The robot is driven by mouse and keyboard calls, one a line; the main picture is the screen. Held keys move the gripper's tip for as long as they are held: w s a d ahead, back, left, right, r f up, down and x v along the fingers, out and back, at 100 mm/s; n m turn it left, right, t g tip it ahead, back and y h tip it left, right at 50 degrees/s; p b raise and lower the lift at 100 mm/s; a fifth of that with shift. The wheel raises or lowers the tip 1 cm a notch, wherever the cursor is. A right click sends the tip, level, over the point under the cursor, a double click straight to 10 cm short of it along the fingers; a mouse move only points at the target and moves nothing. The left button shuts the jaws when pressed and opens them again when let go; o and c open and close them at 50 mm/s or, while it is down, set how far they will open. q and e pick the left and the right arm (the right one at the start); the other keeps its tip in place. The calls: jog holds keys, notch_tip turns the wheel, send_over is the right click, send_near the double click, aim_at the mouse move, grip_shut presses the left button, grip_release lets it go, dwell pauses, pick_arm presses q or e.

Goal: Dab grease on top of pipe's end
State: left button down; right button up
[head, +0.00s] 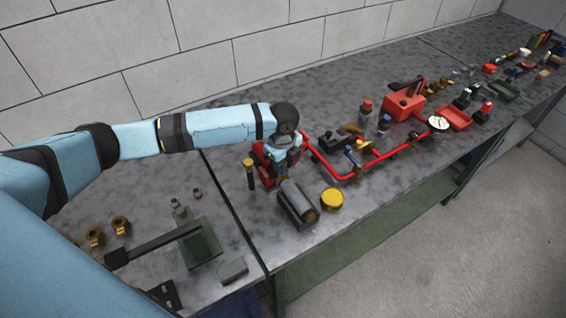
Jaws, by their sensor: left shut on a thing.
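My left arm reaches in from the left, and my left gripper (283,158) points down beside a red vise-like fixture (263,168). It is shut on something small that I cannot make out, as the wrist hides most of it. A bent red pipe (322,166) starts close to the right of the gripper and runs to the right along the bench; its near end is partly hidden by my wrist. A round yellow-topped tin (332,199), possibly the grease, stands near the front edge, apart from the gripper. My right gripper is not in view.
A grey cylinder in a dark cradle (298,203) lies below the gripper. A dark post with a yellow top (249,173) stands left of it. A red box (403,106), a gauge (438,123) and several tools crowd the bench rightward.

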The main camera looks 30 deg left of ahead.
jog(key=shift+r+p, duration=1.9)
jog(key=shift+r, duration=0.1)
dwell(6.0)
